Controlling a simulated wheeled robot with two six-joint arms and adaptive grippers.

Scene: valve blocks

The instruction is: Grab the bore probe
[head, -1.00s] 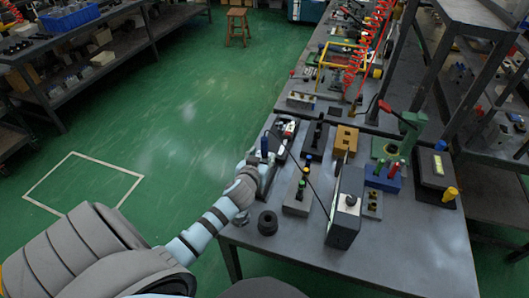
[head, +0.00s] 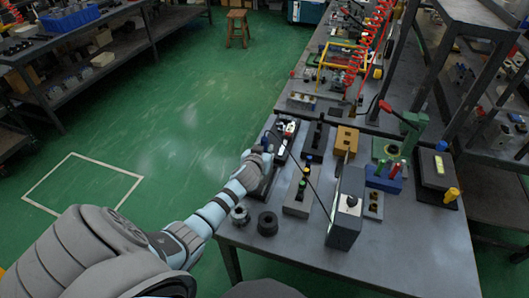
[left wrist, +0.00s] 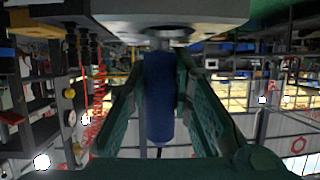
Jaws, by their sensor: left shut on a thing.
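The bore probe has a blue cylindrical handle (left wrist: 159,98), which stands between the two green fingers of my left gripper (left wrist: 160,72) in the left wrist view. The fingers close on it from both sides. In the head view my left gripper (head: 265,153) is over the left edge of the bench, at the dark stand there, and hides most of the probe. A thin black cable curves from near the gripper to a grey box with a round knob (head: 346,207). My right gripper is not in view.
On the workbench (head: 300,255), a black ring (head: 267,223) and a metal ring (head: 240,215) lie near my left forearm. A grey block with coloured buttons (head: 299,194), a tan block (head: 346,140) and a blue holder (head: 383,178) stand to the right. The bench front is clear.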

